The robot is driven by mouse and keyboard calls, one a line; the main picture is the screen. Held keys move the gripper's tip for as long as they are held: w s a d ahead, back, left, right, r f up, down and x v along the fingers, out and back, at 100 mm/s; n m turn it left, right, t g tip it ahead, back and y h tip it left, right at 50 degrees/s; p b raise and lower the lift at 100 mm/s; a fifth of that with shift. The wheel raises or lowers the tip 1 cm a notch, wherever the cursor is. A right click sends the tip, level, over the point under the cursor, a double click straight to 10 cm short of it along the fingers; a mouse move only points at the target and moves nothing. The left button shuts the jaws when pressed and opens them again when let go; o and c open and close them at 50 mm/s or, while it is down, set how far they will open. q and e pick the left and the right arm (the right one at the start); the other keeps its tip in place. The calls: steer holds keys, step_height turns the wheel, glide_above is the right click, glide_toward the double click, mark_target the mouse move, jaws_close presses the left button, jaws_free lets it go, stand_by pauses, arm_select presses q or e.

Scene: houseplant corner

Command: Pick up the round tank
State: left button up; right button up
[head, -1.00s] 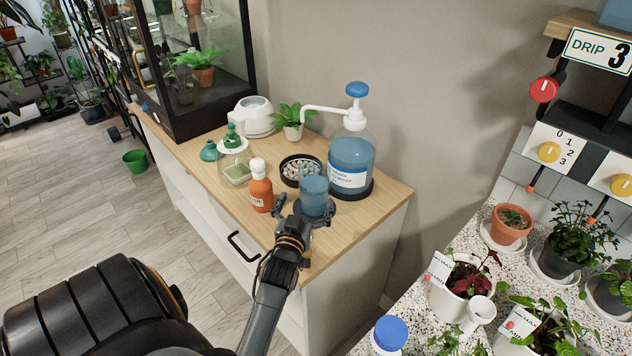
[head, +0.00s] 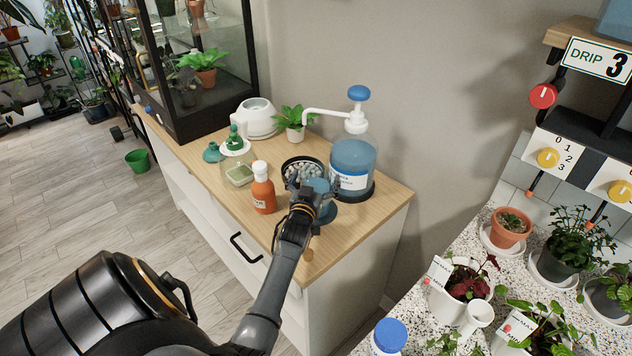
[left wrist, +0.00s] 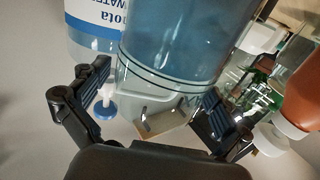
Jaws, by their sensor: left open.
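The round tank (head: 320,185), a small clear cylinder with blue liquid, stands near the front right of the wooden cabinet top, partly hidden behind my gripper. In the left wrist view the round tank (left wrist: 178,45) looms large just beyond the fingers. My left gripper (head: 313,187) is open, with a finger toward each side of the tank. In the left wrist view, my left gripper (left wrist: 156,86) shows nothing clamped; whether a finger touches the tank is unclear. My right gripper is not in view.
A large pump bottle (head: 353,157) stands close behind the tank. An orange bottle (head: 263,192) is just left, and a dark dish of pebbles (head: 301,163) lies behind. The cabinet's front right corner (head: 375,212) is bare. A speckled counter with potted plants is at right.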

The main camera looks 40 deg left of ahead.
arm_select(q)
steer(key=c, duration=1.4)
steer(key=shift+r, duration=0.15)
steer(key=c, duration=0.3)
steer(key=shift+r, duration=0.15)
